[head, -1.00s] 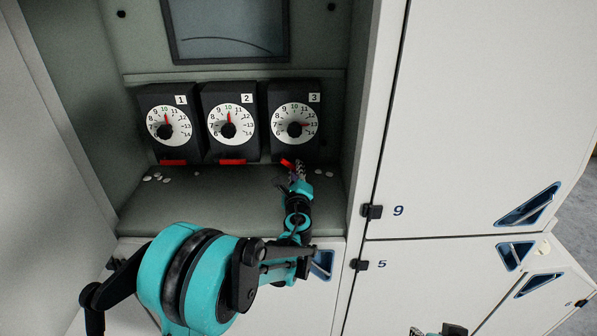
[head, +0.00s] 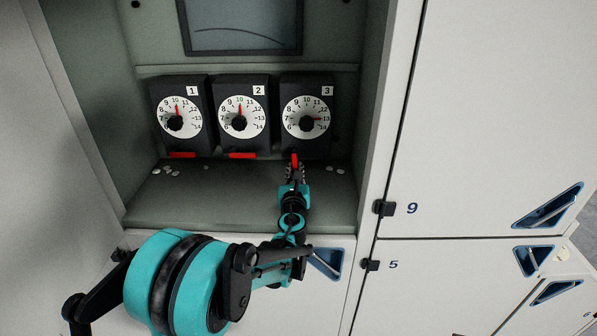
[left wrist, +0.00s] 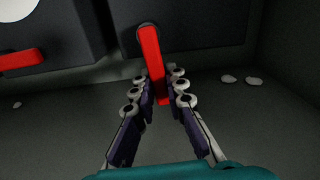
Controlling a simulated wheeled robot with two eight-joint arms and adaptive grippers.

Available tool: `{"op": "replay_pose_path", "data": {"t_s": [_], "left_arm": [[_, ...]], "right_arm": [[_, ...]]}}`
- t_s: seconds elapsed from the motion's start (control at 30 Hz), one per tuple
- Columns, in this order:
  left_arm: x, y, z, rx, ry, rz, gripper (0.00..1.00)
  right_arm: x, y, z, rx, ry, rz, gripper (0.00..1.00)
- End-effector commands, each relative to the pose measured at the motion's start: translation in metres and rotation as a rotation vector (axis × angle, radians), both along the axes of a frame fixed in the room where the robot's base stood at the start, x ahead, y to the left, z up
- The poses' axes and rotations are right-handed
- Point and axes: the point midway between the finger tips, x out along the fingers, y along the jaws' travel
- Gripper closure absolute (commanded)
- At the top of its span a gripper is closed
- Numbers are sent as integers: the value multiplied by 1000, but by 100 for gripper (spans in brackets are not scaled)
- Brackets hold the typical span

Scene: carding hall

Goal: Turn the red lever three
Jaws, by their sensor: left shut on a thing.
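The red lever three (head: 295,158) sits under the black dial box marked 3 (head: 325,146). In the left wrist view the lever (left wrist: 149,55) hangs down from its pivot, tilted slightly, with its lower end between the fingers. My left gripper (head: 295,174) is shut on that lower end; it also shows in the left wrist view (left wrist: 160,92). The white dial three (head: 306,103) has its red needle pointing right, near 13. My right gripper is not in view.
Boxes 1 and 2 stand to the left, with red levers (head: 182,155) and (head: 242,156) lying level. Small white pebbles (head: 173,171) lie on the shelf (head: 220,195). The alcove's right wall (head: 375,120) is close to box 3.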

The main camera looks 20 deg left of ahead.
Motion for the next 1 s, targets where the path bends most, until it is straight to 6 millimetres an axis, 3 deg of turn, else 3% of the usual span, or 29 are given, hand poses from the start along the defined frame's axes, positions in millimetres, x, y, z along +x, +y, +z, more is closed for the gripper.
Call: {"op": "replay_pose_path", "data": {"t_s": [0.77,0.8,0.83,1.0], "left_arm": [[-2,5,0,94,27,2,100],[-2,5,0,93,27,2,77],[-2,5,0,93,27,2,69],[-1,5,0,92,27,1,66]], "right_arm": [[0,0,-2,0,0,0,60],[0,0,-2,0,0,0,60],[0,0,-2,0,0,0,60],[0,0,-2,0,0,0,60]]}}
